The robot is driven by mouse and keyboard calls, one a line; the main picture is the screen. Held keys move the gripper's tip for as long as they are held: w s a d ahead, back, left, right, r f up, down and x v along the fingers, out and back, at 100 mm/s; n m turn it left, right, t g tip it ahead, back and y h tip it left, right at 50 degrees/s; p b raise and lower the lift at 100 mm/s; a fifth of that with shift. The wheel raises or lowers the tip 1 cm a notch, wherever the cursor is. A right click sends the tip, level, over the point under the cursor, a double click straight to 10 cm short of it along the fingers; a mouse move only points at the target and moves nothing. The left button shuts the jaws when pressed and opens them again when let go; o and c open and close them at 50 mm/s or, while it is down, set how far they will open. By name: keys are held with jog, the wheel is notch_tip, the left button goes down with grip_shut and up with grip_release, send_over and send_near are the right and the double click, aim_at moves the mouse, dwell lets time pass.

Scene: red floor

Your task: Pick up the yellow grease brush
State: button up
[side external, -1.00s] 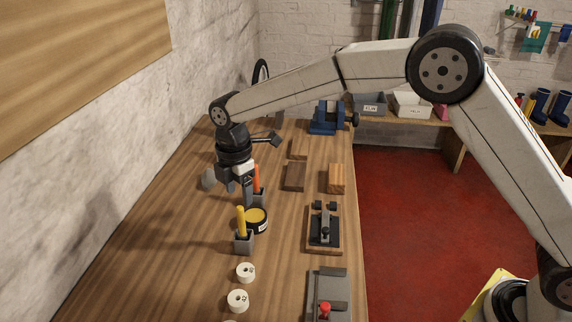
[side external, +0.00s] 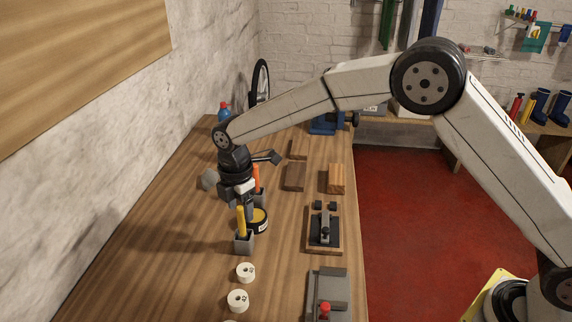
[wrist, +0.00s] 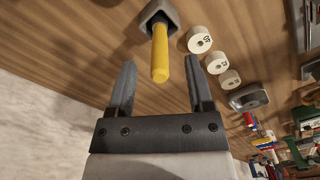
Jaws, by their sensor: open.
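The yellow grease brush (side external: 240,222) stands upright in a small grey square holder (side external: 244,243) on the wooden bench. In the wrist view the yellow brush handle (wrist: 160,55) points toward my gripper and lies between the lines of its two fingers, with the grey holder (wrist: 157,14) at its far end. My gripper (side external: 238,206) is close above and behind the brush in the side view. The lower part of the brush is hidden in the holder.
A yellow-topped tin (side external: 259,220) stands right beside the holder. An orange handle (side external: 257,178) in another holder is just behind my gripper. A clamp-like fixture (side external: 325,228) and wooden blocks (side external: 336,178) sit to the right. The bench's left side is mostly clear.

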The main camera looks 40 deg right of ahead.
aim_at(242, 229)
jog(key=shift+f, duration=1.65)
grip_shut()
